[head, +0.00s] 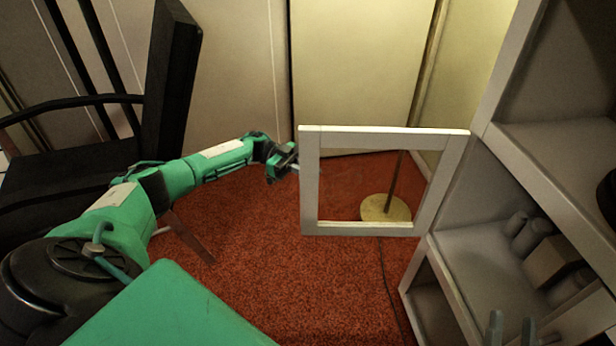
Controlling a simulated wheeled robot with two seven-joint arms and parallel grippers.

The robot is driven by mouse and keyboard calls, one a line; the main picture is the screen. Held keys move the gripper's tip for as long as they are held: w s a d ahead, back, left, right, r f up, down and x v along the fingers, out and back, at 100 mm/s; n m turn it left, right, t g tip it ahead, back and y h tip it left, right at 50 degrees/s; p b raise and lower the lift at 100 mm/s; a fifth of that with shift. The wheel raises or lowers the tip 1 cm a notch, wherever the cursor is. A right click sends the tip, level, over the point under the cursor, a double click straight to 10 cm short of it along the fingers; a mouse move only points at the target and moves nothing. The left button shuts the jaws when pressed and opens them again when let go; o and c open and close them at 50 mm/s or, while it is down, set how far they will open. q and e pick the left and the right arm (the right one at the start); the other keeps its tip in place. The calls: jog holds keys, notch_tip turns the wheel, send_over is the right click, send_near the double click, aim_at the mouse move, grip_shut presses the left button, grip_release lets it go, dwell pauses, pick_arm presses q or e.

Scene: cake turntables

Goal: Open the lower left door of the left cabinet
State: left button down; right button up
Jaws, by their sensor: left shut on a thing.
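The cabinet door (310,190) is a white frame around a clear pane. It stands swung out from the cabinet (455,165) on the right, with its hinge side at the cabinet's front edge. My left gripper (291,168) is at the door's free left edge, shut on it at about upper-middle height. The exact grip point is small and partly hidden by the gripper. Two grey fingertips of my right gripper (511,332) show at the bottom right, apart and empty, in front of the cabinet. The rest of that gripper is out of view.
The opened compartment shows several grey objects (545,258) on its shelf. A lamp with a round brass base (386,208) stands behind the door. A black chair (70,170) is at the left.

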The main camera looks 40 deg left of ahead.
pick_arm(q)
jog(key=shift+w, duration=0.35)
pick_arm(e)
jog(key=shift+d+r+t, duration=0.15)
jog(key=shift+r+t, duration=0.3)
jog(key=shift+r, duration=0.2)
jog(key=shift+d+r+t, duration=0.15)
jog(key=shift+r+t, duration=0.3)
jog(key=shift+r, duration=0.15)
pick_arm(q)
jog(key=c, duration=1.6)
grip_release()
jog(key=shift+a, duration=0.1)
